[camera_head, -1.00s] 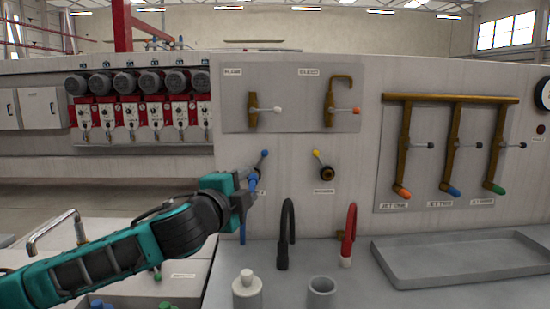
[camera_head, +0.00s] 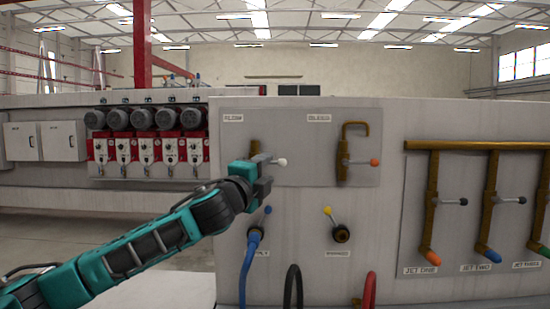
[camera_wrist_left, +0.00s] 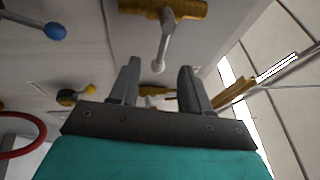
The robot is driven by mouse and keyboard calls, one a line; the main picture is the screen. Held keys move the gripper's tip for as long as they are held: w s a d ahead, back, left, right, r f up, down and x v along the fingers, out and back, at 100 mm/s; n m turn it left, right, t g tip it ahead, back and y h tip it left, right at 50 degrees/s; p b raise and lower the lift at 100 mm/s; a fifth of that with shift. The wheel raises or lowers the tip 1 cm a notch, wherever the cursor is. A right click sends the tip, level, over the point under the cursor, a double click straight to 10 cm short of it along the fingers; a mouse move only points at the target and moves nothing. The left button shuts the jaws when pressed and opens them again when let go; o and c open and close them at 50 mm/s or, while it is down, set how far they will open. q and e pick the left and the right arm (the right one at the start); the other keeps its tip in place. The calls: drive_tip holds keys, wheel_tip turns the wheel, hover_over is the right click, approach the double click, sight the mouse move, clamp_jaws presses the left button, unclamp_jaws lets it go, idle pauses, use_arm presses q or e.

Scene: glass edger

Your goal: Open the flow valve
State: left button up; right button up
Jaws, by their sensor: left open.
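The flow valve (camera_head: 255,147) is a brass body under the FLOW label on a grey panel, with a metal lever ending in a white knob (camera_head: 282,162). The lever points right and a little towards me. My left gripper (camera_head: 266,176) is open, just below the lever, and hides part of the valve. In the left wrist view the brass body (camera_wrist_left: 180,8) is at the top. The lever (camera_wrist_left: 163,48) hangs down from it, its white knob (camera_wrist_left: 158,66) appearing between the two open fingertips. I cannot tell whether they touch it. My right gripper is not in view.
The neighbouring valve (camera_head: 343,160) has an orange knob. Below are a blue-knobbed lever (camera_head: 267,210) with a blue hose (camera_head: 246,268) and a yellow-knobbed valve (camera_head: 340,234). Space in front of the panel is free.

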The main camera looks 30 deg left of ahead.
sight(274, 163)
use_arm(q)
drive_tip(key=shift+p+x, duration=0.55)
drive_tip(key=shift+x, duration=2.3)
drive_tip(key=shift+c, duration=0.3)
clamp_jaws()
